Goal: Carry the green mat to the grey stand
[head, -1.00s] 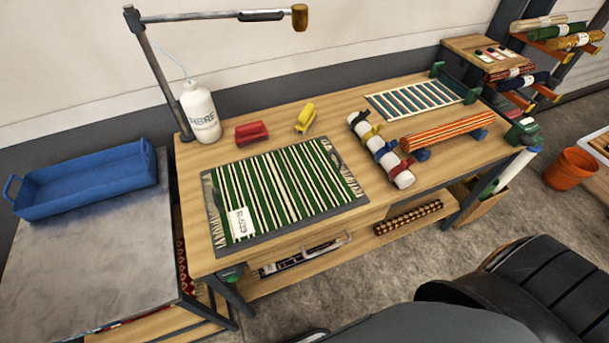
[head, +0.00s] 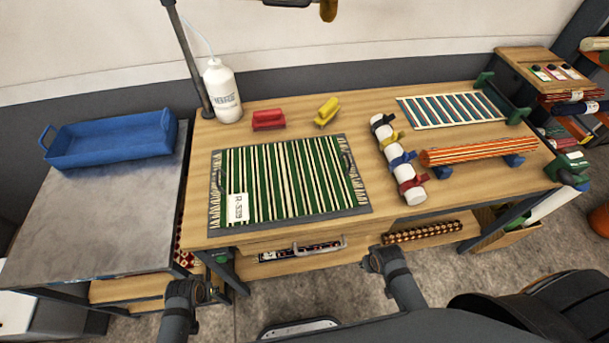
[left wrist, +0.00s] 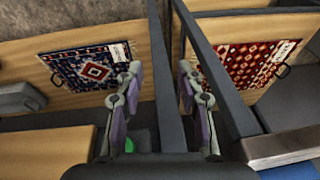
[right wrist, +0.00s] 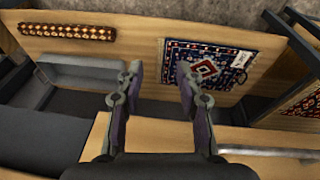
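The green mat (head: 285,178) has green and cream stripes and a white tag at its lower left. It lies flat on a dark grey board on the wooden workbench (head: 360,120). A grey-topped stand (head: 105,225) is left of the bench, slightly lower, with a blue tray (head: 112,140) at its back. Both of my arms reach in at the bottom of the head view, in front of the bench; I cannot make out their fingers there. My left gripper (left wrist: 160,92) is open and empty in its wrist view. My right gripper (right wrist: 160,82) is also open and empty.
The stand's front half is clear. Patterned rugs (right wrist: 210,68) lie on shelves below.

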